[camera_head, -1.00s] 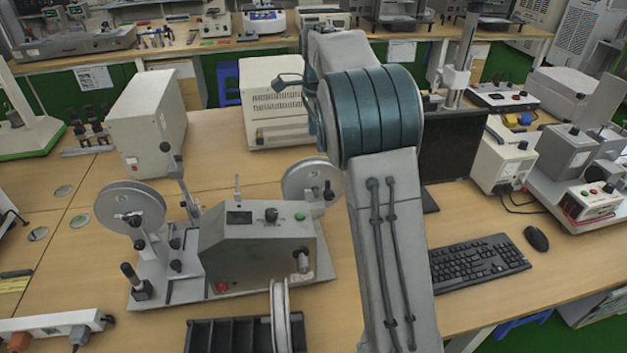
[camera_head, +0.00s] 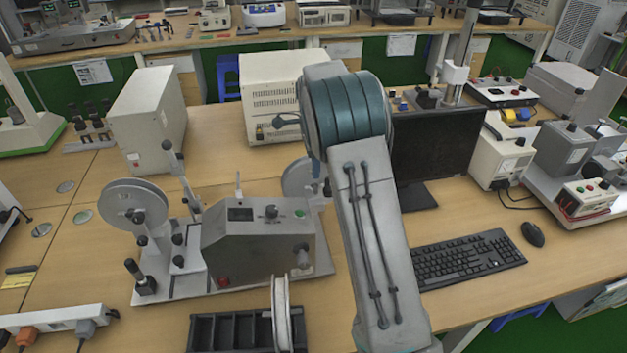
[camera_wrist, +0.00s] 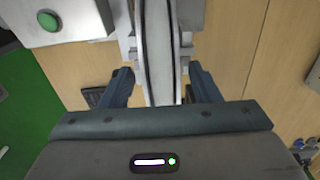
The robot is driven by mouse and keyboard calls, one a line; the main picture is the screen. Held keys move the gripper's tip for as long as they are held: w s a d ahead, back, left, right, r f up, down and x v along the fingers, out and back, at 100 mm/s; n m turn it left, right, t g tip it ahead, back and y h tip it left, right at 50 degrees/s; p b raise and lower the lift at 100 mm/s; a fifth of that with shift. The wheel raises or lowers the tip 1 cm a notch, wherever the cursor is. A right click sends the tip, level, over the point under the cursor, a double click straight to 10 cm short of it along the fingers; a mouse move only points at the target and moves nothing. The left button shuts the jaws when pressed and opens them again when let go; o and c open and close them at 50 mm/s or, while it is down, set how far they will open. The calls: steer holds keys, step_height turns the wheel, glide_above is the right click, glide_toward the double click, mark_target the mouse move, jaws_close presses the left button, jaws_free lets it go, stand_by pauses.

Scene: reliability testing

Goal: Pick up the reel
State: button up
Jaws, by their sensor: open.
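A pale grey reel (camera_wrist: 158,60) shows edge-on in the middle of the wrist view, beside a grey box with a green button (camera_wrist: 47,21). My gripper (camera_wrist: 163,88) is open, with one blue finger on each side of the reel. I cannot tell whether either finger touches it. In the head view this appears to be the right reel (camera_head: 297,177) of the grey winding machine (camera_head: 255,250), partly hidden by my arm. My gripper is hidden there. A second reel (camera_head: 134,207) is on the machine's left, and another reel (camera_head: 282,315) stands upright in a black rack (camera_head: 232,333).
A keyboard (camera_head: 465,258), mouse (camera_head: 533,234) and dark monitor (camera_head: 440,150) are right of my arm. Two pale instrument boxes (camera_head: 150,115) (camera_head: 270,95) stand behind the machine. A power strip (camera_head: 55,318) lies front left. The tabletop between machine and keyboard is partly covered by my arm.

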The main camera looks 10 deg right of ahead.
steer(key=shift+w+f, duration=0.1)
steer(key=shift+f, duration=1.4)
steer(key=c, duration=1.2)
steer(key=shift+r, duration=0.1)
jaws_close()
step_height(320, 180, up, 18)
steer(key=b, duration=0.1)
steer(key=shift+f+b, duration=3.85)
steer(key=shift+f, duration=3)
steer(key=shift+r, duration=0.15)
